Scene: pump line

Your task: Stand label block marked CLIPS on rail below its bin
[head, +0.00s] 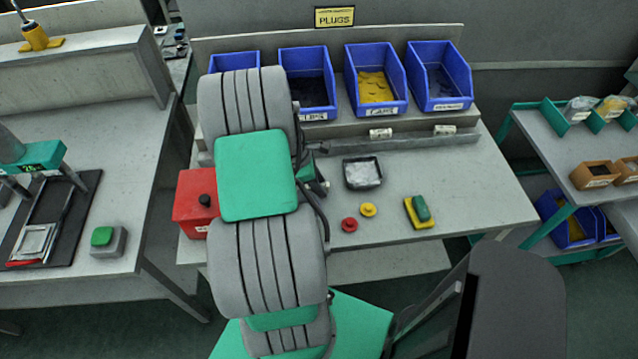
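Several blue bins stand in a row at the back of the middle bench; the clearest are the second bin (306,83), the third bin (376,80) with yellow contents, and the right-hand bin (440,76). Their front labels are too small to read surely. A grey rail (410,143) runs below them. Two small white label blocks, a left block (381,133) and a right block (444,130), are at the rail below the third and right-hand bins; I cannot read which is CLIPS. My gripper (318,183) is mostly hidden behind my arm, over the bench left of the dark tray.
A dark tray (362,173) with pale contents, a red disc (349,225), a yellow disc (368,210) and a green-and-yellow block (419,211) lie on the bench. A red box (196,202) stands left of my arm. The bench's right side is clear.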

